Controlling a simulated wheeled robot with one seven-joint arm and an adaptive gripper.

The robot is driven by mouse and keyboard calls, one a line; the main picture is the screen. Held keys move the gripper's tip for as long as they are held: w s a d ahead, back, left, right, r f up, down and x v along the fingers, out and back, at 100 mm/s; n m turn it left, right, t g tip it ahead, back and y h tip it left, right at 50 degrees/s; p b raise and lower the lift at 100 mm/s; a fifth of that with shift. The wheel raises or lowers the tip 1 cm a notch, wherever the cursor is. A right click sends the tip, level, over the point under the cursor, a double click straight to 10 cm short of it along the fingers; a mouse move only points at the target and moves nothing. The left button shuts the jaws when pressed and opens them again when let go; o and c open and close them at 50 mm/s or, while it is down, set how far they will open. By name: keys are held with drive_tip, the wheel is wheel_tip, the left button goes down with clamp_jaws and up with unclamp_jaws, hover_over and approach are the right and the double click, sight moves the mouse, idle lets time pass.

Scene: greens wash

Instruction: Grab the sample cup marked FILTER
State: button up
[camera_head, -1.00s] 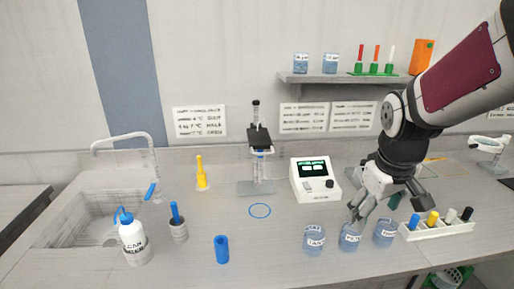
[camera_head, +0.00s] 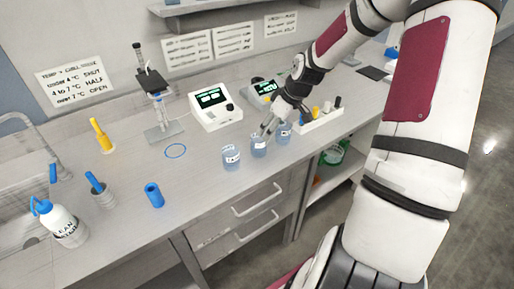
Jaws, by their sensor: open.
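Three clear blue-tinted sample cups with white labels stand in a row near the front edge of the bench: a left cup (camera_head: 231,157), a middle cup (camera_head: 258,147) and a right cup (camera_head: 284,133). The label print is too small to read for certain, so I cannot tell surely which is marked FILTER. My gripper (camera_head: 267,130) is open and points down at the middle cup, with its fingertips at the cup's upper part. Whether they touch it I cannot tell. The fingers hide part of this cup's rim.
A white rack (camera_head: 320,120) with coloured-cap pieces stands right of the cups. A white meter (camera_head: 215,110) and a second device (camera_head: 263,92) stand behind. A blue tube (camera_head: 154,195) and a wash bottle (camera_head: 58,220) are at left. The bench front between tube and cups is clear.

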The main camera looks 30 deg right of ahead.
sight(260, 143)
drive_tip(key=x, duration=0.5)
drive_tip(key=shift+w+f, duration=0.1)
drive_tip(key=shift+f, duration=0.3)
drive_tip(key=x, duration=0.4)
drive_tip(key=shift+w+a+r, duration=0.15)
drive_tip(key=shift+w+a, duration=0.05)
drive_tip(key=shift+a, duration=0.2)
drive_tip(key=shift+w+f, duration=0.2)
drive_tip(key=shift+f, duration=0.35)
drive_tip(key=shift+c, duration=0.6)
drive_tip(key=c, duration=1)
